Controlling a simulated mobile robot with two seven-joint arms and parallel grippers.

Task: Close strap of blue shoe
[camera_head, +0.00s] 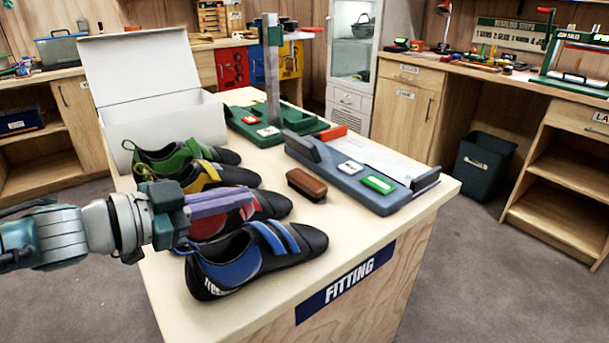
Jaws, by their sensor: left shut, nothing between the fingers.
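The blue shoe (239,270) stands nearest me on the fitting table, its toe pointing right. It is black and blue, with two blue straps (274,236) across its upper. The straps appear to lie flat, but I cannot tell whether both are fastened. My left gripper (247,196) comes in from the left, with its purple fingers shut and empty. In the picture its fingers lie above the blue shoe's heel opening and cover part of the red shoe (272,205). I cannot tell how high they are. My right gripper is out of view.
Behind the red shoe are a yellow shoe (228,175) and a green shoe (222,155). An open white box (165,122) stands behind them. A brown brush (306,185) and a grey measuring device (340,172) lie to the right. The front right tabletop (375,229) is clear.

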